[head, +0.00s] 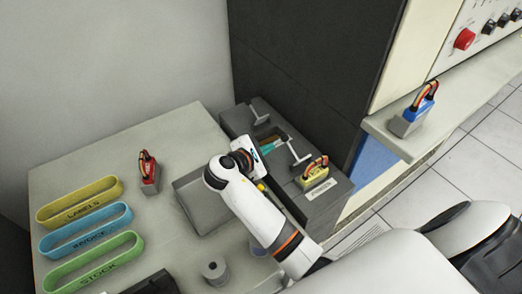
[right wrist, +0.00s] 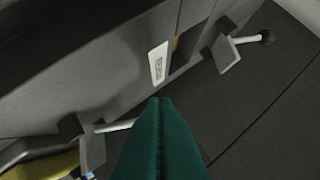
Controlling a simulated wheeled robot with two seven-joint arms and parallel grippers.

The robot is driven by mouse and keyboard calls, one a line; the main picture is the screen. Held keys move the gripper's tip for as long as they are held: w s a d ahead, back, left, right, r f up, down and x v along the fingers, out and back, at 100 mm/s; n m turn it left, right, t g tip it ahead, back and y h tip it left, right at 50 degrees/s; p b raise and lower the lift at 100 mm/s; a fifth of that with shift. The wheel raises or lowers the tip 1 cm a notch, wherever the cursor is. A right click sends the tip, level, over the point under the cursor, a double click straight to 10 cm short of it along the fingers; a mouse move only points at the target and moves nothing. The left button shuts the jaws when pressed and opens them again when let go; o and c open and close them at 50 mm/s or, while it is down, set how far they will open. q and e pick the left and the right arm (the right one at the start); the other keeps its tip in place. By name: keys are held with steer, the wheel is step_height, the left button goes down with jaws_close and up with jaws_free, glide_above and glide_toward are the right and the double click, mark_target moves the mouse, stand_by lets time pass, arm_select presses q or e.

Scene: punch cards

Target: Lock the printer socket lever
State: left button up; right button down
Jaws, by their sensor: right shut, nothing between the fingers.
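The yellow plug (head: 313,171) with looped wires sits at the near end of the dark socket unit (head: 327,204), behind a white label too small to read surely. A grey lever (head: 298,156) with a pale rod stands beside the plug, its rod slanting up-left. In the right wrist view, a lever (right wrist: 95,145) lies left of my fingers, near a yellow shape (right wrist: 50,166). My right gripper (head: 274,143) is over the unit between two levers; its teal fingers (right wrist: 158,105) are shut and empty. Contact with a lever cannot be told. My left gripper is out of view.
A second lever (head: 259,113) stands farther back, also in the right wrist view (right wrist: 228,45). A red plug (head: 149,173), a grey tray (head: 204,207) and labelled bins (head: 86,225) are on the table. A blue plug (head: 415,117) sits on a ledge. A dark wall rises behind the unit.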

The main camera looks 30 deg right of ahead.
mark_target(276, 152)
steer(key=x, duration=0.5)
stand_by(0.3)
steer(key=shift+r, duration=0.1)
